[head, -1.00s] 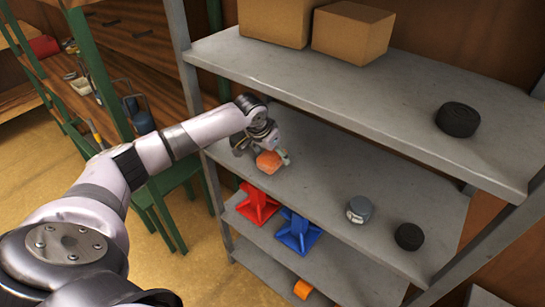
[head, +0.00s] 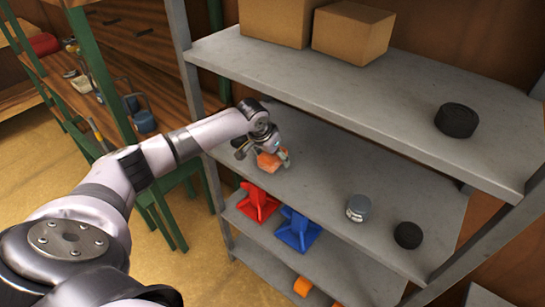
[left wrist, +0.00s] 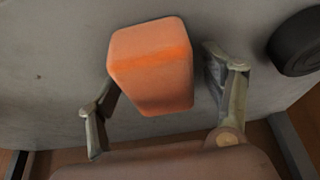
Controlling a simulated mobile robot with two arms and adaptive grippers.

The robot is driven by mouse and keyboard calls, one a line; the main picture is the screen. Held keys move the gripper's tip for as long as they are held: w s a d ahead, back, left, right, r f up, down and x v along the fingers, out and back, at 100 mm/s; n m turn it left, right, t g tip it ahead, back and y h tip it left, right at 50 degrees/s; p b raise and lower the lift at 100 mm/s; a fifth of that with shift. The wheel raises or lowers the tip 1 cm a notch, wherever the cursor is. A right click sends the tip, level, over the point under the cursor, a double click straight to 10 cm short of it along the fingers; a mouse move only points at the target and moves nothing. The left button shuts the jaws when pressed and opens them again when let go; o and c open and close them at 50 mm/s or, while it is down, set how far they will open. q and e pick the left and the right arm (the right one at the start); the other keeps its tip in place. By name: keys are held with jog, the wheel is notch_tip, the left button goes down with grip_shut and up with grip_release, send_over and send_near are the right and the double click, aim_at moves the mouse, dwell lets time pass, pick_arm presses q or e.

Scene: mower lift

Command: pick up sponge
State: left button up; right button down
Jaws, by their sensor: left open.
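The orange sponge (head: 268,163) sits on the grey middle shelf (head: 330,180) near its left end. In the left wrist view the sponge (left wrist: 151,65) is a block between and slightly beyond the two fingertips. My left gripper (head: 264,158) is open around it, and gaps show between the sponge and the right finger in the left wrist view (left wrist: 160,85). The left finger is close to the sponge's side; whether it touches, I cannot tell. My right gripper is not in view.
On the same shelf stand a grey-blue round can (head: 358,208) and a black roll (head: 408,235). The upper shelf (head: 330,85) hangs over it with cardboard boxes (head: 352,32) and a black roll (head: 457,120). Red (head: 259,203) and blue (head: 298,230) stands are below.

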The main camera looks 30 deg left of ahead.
pick_arm(q)
jog(key=shift+s+d+f, duration=0.1)
jog(key=shift+s+f, duration=0.05)
jog(key=c, duration=1.2)
